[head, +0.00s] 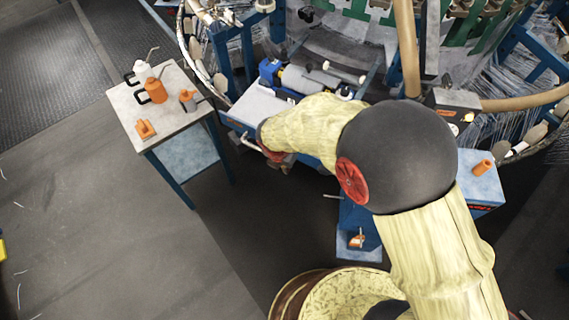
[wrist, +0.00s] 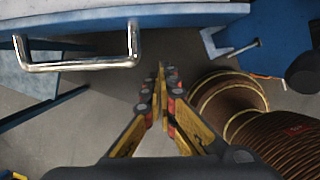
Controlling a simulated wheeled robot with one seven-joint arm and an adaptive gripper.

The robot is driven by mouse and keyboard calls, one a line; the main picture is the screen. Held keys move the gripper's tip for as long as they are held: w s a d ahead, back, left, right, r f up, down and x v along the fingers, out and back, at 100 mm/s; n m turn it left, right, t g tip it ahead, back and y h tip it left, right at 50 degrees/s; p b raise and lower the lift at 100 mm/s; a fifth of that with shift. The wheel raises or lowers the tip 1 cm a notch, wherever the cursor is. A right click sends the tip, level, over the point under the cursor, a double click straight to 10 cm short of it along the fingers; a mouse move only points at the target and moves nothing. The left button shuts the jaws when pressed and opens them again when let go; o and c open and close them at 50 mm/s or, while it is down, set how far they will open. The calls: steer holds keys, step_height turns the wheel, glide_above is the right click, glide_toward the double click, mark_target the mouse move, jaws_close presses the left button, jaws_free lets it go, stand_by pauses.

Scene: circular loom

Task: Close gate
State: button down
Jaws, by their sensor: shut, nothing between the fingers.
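The gate seems to be the pale, blue-edged panel (head: 258,104) at the front of the loom in the head view. Its blue front edge (wrist: 185,17) crosses the top of the wrist view. A shiny metal bar handle (wrist: 80,64) sticks out from this edge at upper left; it also shows in the head view (head: 250,142). My gripper (wrist: 162,74) is shut and empty, to the right of the handle and apart from it. In the head view my arm hides most of the gripper and part of the panel.
A side table (head: 150,108) with orange and white bottles stands left of the loom. A blue cart (head: 360,216) with a small lever stands right of my gripper; its lever shows in the wrist view (wrist: 243,49).

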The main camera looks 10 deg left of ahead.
steer(key=w, duration=0.1)
steer(key=w+d+f+b, duration=0.1)
steer(key=w, duration=0.1)
steer(key=w+f+b, duration=0.1)
steer(key=shift+w+d, duration=0.15)
steer(key=shift+d, duration=0.05)
stand_by(0.3)
